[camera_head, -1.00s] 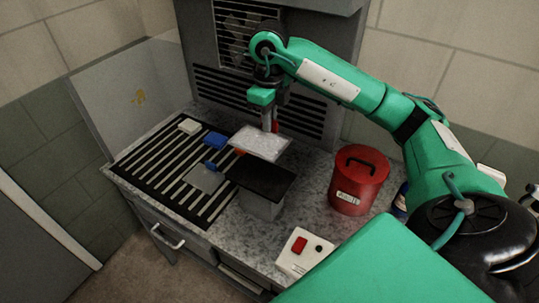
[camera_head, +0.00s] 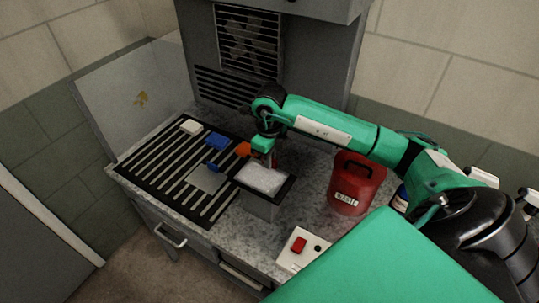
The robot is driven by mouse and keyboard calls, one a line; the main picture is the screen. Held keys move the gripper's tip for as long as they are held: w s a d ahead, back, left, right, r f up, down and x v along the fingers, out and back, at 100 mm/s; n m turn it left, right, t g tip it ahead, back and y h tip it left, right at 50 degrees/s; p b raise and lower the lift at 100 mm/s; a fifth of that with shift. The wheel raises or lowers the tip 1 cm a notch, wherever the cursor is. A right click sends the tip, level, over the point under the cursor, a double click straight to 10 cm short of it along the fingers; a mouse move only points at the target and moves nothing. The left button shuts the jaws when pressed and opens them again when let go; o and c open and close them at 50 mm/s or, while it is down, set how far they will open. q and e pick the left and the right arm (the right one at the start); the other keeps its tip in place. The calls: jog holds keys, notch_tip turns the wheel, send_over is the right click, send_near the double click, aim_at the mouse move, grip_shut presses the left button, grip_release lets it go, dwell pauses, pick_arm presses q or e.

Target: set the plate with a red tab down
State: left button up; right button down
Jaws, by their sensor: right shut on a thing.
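My right gripper (camera_head: 270,160) is shut on the plate with a red tab (camera_head: 262,179), at its far edge. The plate is pale, speckled and roughly level. It lies over the black top of a grey stand (camera_head: 260,206), with a black border showing around it. I cannot tell whether it touches the top or hovers just above. A little red shows at the fingertips; the tab is mostly hidden by the gripper. My left gripper is not in view.
A slotted rack (camera_head: 160,165) holds a grey plate with a blue tab (camera_head: 206,180) and white, blue and orange blocks. A red waste can (camera_head: 348,200) stands right of the stand. A white box with a red button (camera_head: 298,250) sits at the front edge.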

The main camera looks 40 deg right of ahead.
jog(key=shift+f, duration=0.1)
jog(key=shift+f+b, duration=0.15)
jog(key=shift+b, duration=0.15)
jog(key=c, duration=1.5)
grip_release()
jog(key=shift+r, duration=0.25)
jog(key=shift+w+r, duration=0.1)
jog(key=shift+r, duration=0.05)
notch_tip(320, 180, up, 12)
jog(key=b, duration=0.3)
jog(key=shift+f, duration=0.2)
